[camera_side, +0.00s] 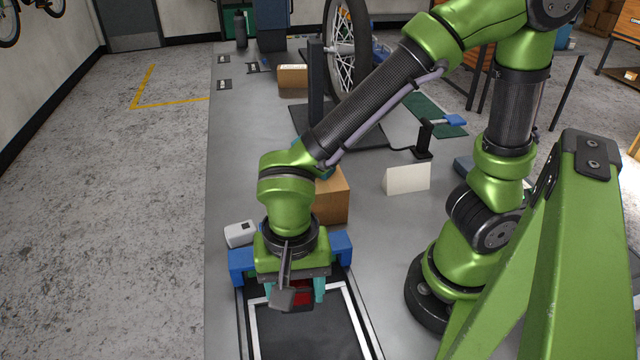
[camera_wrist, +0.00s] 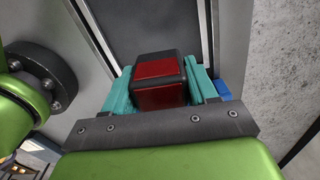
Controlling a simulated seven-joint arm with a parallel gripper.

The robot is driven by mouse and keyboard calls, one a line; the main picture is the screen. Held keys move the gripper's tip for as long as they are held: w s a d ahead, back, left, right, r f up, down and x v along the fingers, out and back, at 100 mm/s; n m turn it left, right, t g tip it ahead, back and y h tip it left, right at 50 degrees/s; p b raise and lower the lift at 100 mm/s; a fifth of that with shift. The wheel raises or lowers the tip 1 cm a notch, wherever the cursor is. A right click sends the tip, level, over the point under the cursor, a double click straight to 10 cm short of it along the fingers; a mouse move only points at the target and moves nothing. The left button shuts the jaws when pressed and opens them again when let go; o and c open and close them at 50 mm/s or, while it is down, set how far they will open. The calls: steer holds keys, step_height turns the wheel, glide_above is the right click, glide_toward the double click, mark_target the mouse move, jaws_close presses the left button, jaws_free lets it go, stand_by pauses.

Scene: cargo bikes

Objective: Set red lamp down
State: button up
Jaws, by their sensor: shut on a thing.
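The red lamp (camera_wrist: 160,72), a small block with a black casing and red faces, sits between the teal fingers of my gripper (camera_wrist: 162,92) in the wrist view. The fingers are shut on its two sides. In the side view my gripper (camera_side: 298,292) points down over the dark mat with a pale frame (camera_side: 300,335), and a little of the lamp's red (camera_side: 302,297) shows between the fingers. I cannot tell whether the lamp touches the surface below.
A blue bracket (camera_side: 240,258) lies behind my gripper, with a small white box (camera_side: 240,233) near it. A cardboard box (camera_side: 332,200) stands behind. A white card (camera_side: 407,179) and a bicycle wheel (camera_side: 345,50) on a stand are farther back. The bench (camera_side: 225,180) is clear at left.

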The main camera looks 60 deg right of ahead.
steer(key=w+r+m, duration=0.1)
steer(key=w, duration=0.4)
steer(key=w+d+r+m, duration=0.1)
steer(key=w+m, duration=0.1)
steer(key=w, duration=0.2)
steer(key=w+r+m, duration=0.1)
steer(key=w, duration=0.4)
steer(key=shift+w+d+r+m, duration=0.15)
steer(key=shift+w+d+m, duration=0.15)
steer(key=shift+m, duration=0.1)
steer(key=w+d+m, duration=0.8)
steer(key=w+d, duration=0.9)
steer(key=w, duration=0.2)
steer(key=w+d+f+m, duration=0.1)
steer(key=w+d+m, duration=0.1)
steer(key=d, duration=0.5)
steer(key=w+d+f+m, duration=0.2)
steer(key=d, duration=0.5)
steer(key=f, duration=0.9)
steer(key=shift+w+f, duration=0.15)
steer(key=shift+w, duration=0.05)
